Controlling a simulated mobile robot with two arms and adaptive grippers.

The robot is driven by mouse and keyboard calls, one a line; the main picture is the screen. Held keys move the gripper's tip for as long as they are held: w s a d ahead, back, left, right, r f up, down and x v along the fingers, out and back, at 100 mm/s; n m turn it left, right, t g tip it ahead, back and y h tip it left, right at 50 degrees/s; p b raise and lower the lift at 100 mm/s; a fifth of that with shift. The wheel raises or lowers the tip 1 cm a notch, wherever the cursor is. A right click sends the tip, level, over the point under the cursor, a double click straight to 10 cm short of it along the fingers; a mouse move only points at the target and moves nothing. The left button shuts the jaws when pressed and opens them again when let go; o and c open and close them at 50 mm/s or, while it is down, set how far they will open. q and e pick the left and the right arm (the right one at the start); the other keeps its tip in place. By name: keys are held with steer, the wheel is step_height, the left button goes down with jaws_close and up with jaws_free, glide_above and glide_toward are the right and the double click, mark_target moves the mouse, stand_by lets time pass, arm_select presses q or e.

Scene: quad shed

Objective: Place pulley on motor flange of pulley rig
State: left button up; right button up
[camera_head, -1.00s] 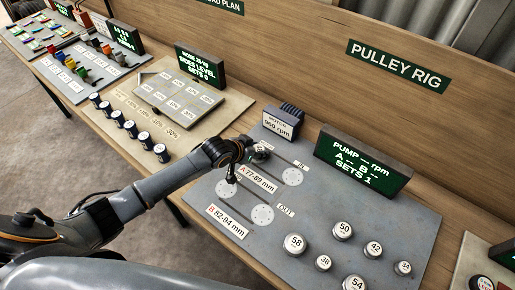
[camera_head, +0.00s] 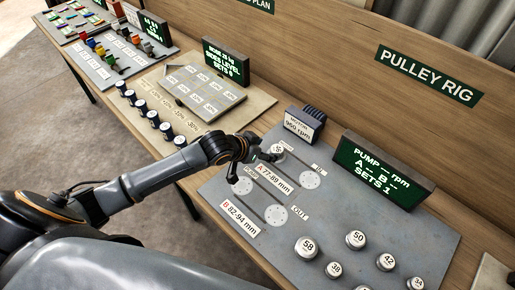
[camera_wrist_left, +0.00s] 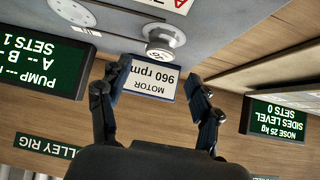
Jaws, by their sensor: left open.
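A small silvery pulley (camera_head: 277,151) sits at the motor flange, in front of the dark motor (camera_head: 314,114) with its "960 rpm" label. It also shows in the wrist view (camera_wrist_left: 160,38), upside down, and its number is hard to read. My left gripper (camera_head: 256,163) is open and empty close to the pulley. In the wrist view its two fingers (camera_wrist_left: 160,76) stand wide apart, with the motor label between them and the pulley just beyond. The pulley rig (camera_head: 352,224) is a grey plate. My right gripper is not in view.
Several numbered pulleys, such as 58 (camera_head: 307,248) and 50 (camera_head: 356,239), stand on the rig's near right part. A pump display (camera_head: 382,173) rises behind. Pale discs (camera_head: 276,215) lie bare. A weights board (camera_head: 190,92) with dark knobs stands to the left.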

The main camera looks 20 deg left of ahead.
arm_select(q)
steer(key=shift+v, duration=2.35)
